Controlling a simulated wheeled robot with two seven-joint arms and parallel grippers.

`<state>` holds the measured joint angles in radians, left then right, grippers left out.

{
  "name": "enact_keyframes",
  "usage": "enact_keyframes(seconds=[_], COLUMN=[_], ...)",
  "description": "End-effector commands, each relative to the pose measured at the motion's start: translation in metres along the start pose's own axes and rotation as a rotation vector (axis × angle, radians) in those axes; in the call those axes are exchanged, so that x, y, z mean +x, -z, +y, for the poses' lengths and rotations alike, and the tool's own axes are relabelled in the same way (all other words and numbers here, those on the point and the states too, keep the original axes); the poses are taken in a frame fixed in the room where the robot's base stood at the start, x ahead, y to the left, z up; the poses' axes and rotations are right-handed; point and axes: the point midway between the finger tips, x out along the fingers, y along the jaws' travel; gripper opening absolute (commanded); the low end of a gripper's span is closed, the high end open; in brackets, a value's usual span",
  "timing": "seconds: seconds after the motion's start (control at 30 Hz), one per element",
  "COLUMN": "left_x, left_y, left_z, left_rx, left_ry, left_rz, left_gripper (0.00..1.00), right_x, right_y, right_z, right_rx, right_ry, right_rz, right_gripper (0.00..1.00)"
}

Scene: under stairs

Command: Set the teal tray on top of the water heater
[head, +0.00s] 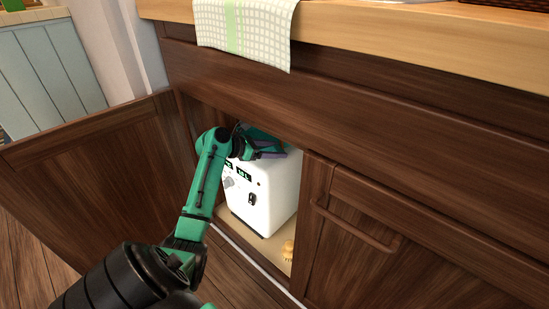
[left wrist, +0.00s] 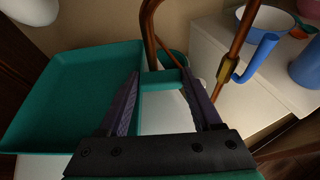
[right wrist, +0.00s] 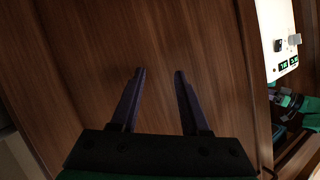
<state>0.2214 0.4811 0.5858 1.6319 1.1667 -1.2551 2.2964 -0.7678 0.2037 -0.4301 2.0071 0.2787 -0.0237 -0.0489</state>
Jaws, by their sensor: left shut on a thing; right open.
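The water heater (head: 265,190), a white box with green displays and knobs, stands inside the open cabinet. It also shows at the edge of the right wrist view (right wrist: 273,22). My left gripper (left wrist: 160,78) is shut on the handle at one side of the teal tray (left wrist: 75,95). In the head view the tray (head: 268,139) is at the heater's top, partly hidden by my gripper and the cabinet frame. White surface shows below the tray; I cannot tell whether they touch. My right gripper (right wrist: 160,75) is open and empty, facing brown wood.
Copper pipes (left wrist: 148,35) rise close beside my left gripper. A white surface beyond carries a blue-handled pan (left wrist: 262,20) and a blue cup (left wrist: 306,65). The open cabinet door (head: 95,150) is at the left. A yellow brush (head: 288,250) lies on the cabinet floor by the heater.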

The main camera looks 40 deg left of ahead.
Motion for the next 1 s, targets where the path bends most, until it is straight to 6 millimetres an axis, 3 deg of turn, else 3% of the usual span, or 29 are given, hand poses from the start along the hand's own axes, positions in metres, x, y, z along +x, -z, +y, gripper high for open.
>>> enact_keyframes(seconds=[0.03, 0.17, 0.2, 0.27, 0.3, 0.67, 0.77, 1.0], left_x=[0.004, 0.002, 0.002, 0.002, 0.002, -0.004, -0.019, -0.077], left_y=[0.009, 0.005, 0.005, 0.005, 0.005, 0.004, 0.002, 0.000], left_z=[0.000, 0.000, -0.001, -0.001, -0.001, 0.000, 0.000, 0.000], left_rx=[0.001, 0.000, -0.001, -0.001, -0.001, -0.001, -0.001, -0.001], left_ry=[-0.001, 0.000, 0.001, 0.001, 0.001, 0.000, -0.001, -0.002], left_rz=[-0.001, -0.001, 0.000, -0.001, -0.001, -0.001, -0.001, 0.000], left_gripper=[0.00, 0.00, 0.70, 0.93, 0.96, 0.96, 0.96, 0.96], right_x=[0.003, 0.002, 0.002, 0.002, 0.002, 0.000, -0.003, -0.014], right_y=[-0.007, -0.003, -0.003, -0.003, -0.003, 0.000, 0.006, 0.037], right_z=[0.003, 0.002, 0.002, 0.002, 0.002, 0.000, -0.004, -0.014], right_rx=[0.002, 0.002, 0.002, 0.002, 0.002, 0.002, 0.000, -0.018], right_ry=[-0.001, -0.001, -0.001, -0.001, -0.001, -0.001, 0.000, 0.005], right_rz=[0.008, 0.010, 0.009, 0.009, 0.009, 0.006, -0.004, -0.049], right_gripper=[0.46, 0.46, 0.46, 0.46, 0.46, 0.46, 0.46, 0.46])
